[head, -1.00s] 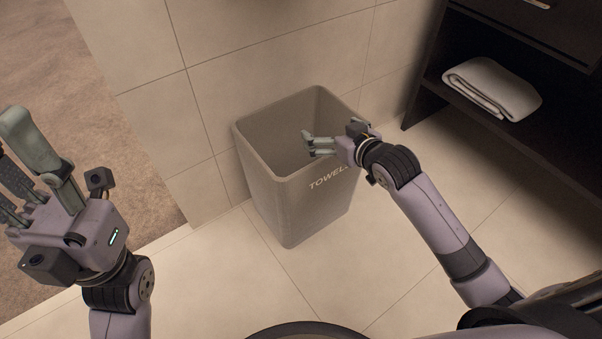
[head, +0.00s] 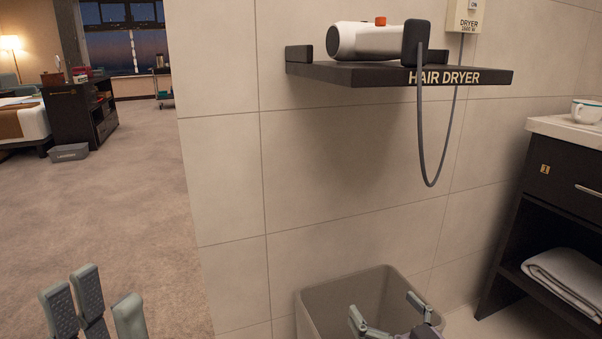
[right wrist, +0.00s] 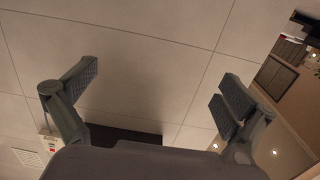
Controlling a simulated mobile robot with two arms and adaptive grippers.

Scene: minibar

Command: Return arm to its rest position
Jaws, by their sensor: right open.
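My right gripper (head: 388,312) shows in the head view at the bottom, in front of and overlapping the bin's opening. Its fingers are spread and empty. In the right wrist view the right gripper's (right wrist: 155,92) fingers stand wide apart with only the tiled wall and room behind them. My left gripper (head: 100,305) is at the lower left corner of the head view, over the carpet in the picture. Its fingertips are apart with nothing between them; its palm and arm are out of view.
The grey towel bin (head: 312,312) stands against the tiled wall. A shelf (head: 380,75) with a hair dryer (head: 370,41) and hanging cord (head: 421,130) juts out above. A dark cabinet (head: 560,190) with a folded towel (head: 568,276) is at right. Open carpet (head: 120,210) lies left.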

